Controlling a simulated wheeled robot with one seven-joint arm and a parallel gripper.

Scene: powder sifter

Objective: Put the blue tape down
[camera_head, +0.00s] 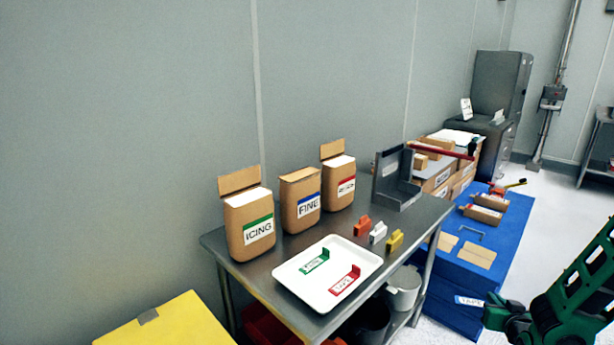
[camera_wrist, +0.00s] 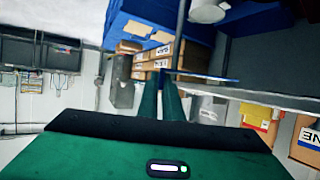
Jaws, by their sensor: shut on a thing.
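The blue tape (camera_wrist: 208,77) is a thin blue plate that sticks out to the right from my fingertips in the wrist view. In the head view its white label (camera_head: 470,301) shows at the lower right, against a blue platform that makes its edges hard to tell. My gripper (camera_wrist: 163,84) is shut on its blue upright end. In the head view my gripper (camera_head: 496,313) is at the lower right, right of the table. A white tray (camera_head: 298,296) on the metal table holds a green tape (camera_head: 315,261) and a red tape (camera_head: 345,280), lying apart.
Boxes labelled ICING (camera_head: 248,226), FINE (camera_head: 300,200) and a red-labelled one (camera_head: 338,183) stand along the table's back. Orange, white and yellow small blocks (camera_head: 378,233) sit right of the tray. A grey bracket (camera_head: 395,180) stands behind. The blue platform (camera_head: 505,235) carries cartons.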

